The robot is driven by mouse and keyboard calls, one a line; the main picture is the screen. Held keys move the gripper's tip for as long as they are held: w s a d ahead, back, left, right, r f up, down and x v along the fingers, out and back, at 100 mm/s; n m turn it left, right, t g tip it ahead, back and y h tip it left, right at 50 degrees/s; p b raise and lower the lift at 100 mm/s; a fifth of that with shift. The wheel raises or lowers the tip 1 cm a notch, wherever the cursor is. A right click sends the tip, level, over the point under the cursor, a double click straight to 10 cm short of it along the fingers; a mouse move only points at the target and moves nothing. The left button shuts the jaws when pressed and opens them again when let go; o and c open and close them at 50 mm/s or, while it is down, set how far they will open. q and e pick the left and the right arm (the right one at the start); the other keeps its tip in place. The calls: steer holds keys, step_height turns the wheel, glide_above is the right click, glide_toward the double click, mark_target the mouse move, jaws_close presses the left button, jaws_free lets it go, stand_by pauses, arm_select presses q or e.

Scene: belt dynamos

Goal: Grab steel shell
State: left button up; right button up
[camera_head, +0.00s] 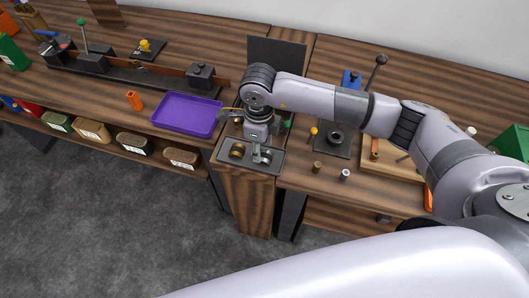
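My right gripper (260,151) points down over a dark grey plate (222,156) at the front of the narrow middle stand. A small silvery part, which may be the steel shell or the fingertips themselves, shows right at the gripper's tip; I cannot tell which, nor whether the fingers are closed. A brass-coloured ring (237,150) sits on the plate just left of the gripper, apart from it. My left gripper is not in view.
A purple tray (188,115) and an orange block (134,100) are on the left bench. Right of the stand are a brown cylinder (317,167), a white-topped cylinder (344,175) and a black fixture (335,138). A dark upright panel (278,52) stands behind my wrist.

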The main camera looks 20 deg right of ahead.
mark_target(265, 157)
steer(key=shift+f, duration=1.45)
steer(key=shift+c, duration=0.3)
steer(key=c, duration=0.8)
